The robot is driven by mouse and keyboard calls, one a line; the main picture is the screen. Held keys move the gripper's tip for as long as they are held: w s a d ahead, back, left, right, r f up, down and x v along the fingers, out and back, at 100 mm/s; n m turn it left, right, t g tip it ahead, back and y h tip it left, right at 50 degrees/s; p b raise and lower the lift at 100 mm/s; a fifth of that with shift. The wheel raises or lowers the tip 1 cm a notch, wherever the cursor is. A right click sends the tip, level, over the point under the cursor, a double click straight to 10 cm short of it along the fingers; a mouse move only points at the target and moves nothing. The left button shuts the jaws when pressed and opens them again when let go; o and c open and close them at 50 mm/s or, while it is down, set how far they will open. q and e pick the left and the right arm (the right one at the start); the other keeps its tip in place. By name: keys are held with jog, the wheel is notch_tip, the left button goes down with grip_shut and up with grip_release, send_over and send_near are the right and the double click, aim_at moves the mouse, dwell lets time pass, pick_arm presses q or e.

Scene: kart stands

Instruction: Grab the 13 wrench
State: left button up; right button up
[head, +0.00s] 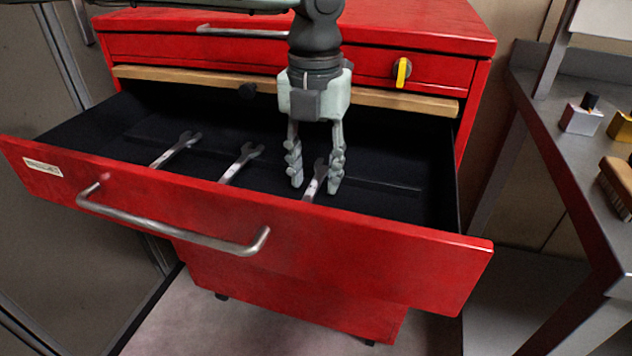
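Three wrenches lie in the open drawer (415,205) of the red cabinet: a left wrench (177,148), a middle wrench (241,161) and a right wrench (315,184). Size marks are too small to read, so I cannot tell which is the 13. My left gripper (316,186) reaches down into the drawer, its open fingers on either side of the right wrench. I cannot tell whether they touch it. The lower ends of the wrenches are hidden behind the drawer front. My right gripper is not in view.
The drawer front (350,255) with its metal handle (180,226) stands out toward me.

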pick_arm(q)
jog(key=shift+f, duration=0.25)
dwell(0.4)
grip_shut()
